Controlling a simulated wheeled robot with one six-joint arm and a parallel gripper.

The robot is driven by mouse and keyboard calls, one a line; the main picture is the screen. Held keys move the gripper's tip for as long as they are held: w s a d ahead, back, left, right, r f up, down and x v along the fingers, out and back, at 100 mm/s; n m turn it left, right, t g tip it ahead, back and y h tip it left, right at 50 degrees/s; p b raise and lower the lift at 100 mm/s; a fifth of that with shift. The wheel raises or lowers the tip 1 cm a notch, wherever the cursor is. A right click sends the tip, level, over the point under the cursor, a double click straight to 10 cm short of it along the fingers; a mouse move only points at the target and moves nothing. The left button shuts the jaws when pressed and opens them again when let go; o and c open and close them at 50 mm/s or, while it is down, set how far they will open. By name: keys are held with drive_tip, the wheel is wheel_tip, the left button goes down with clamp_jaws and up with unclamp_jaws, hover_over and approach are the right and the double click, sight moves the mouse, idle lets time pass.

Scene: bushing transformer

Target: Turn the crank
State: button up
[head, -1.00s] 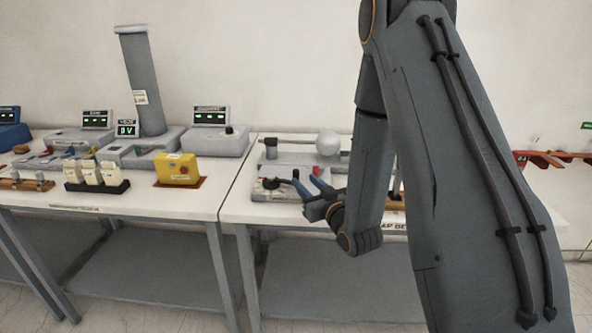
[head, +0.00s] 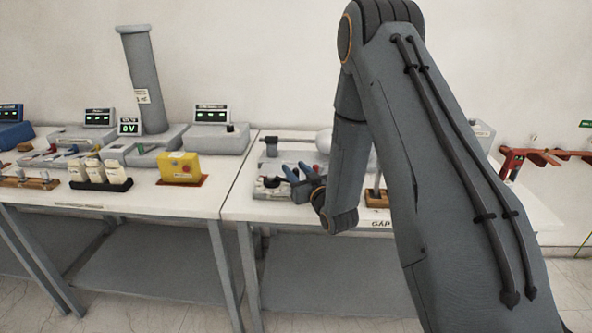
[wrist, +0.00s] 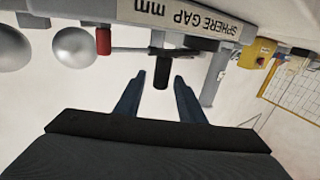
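The crank shows in the wrist view as a dark cylindrical handle (wrist: 161,76) hanging below the sphere-gap unit labelled "SPHERE GAP mm" (wrist: 190,28). My gripper (wrist: 158,80) is open, with its two blue fingers on either side of the handle in that picture. A gap shows between each finger and the handle; how deep the handle sits between the fingertips is hard to tell. In the head view, my gripper (head: 300,174) is at the front left of the right table, by the unit's base (head: 270,192). My arm hides part of the unit.
The wrist view shows a red knob (wrist: 103,41) and a metal sphere (wrist: 83,46) left of the handle. In the head view, a yellow box (head: 181,168) and several white bottles (head: 100,172) stand on the left table. A wooden block (head: 377,199) stands right of my gripper.

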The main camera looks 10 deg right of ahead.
clamp_jaws()
drive_tip(key=shift+w+d, duration=0.1)
drive_tip(key=shift+w, duration=0.05)
drive_tip(key=shift+w+d+b, duration=0.25)
drive_tip(key=shift+w+b, duration=0.2)
drive_tip(key=shift+b, duration=0.15)
drive_tip(key=shift+w+d+b, duration=0.2)
drive_tip(key=shift+w+b, duration=0.25)
drive_tip(key=shift+b, duration=0.1)
drive_tip(key=shift+w+d+r+b, duration=0.1)
drive_tip(key=shift+w+d+b, duration=0.1)
drive_tip(key=shift+w+b, duration=0.95)
unclamp_jaws()
drive_tip(key=shift+s, duration=0.1)
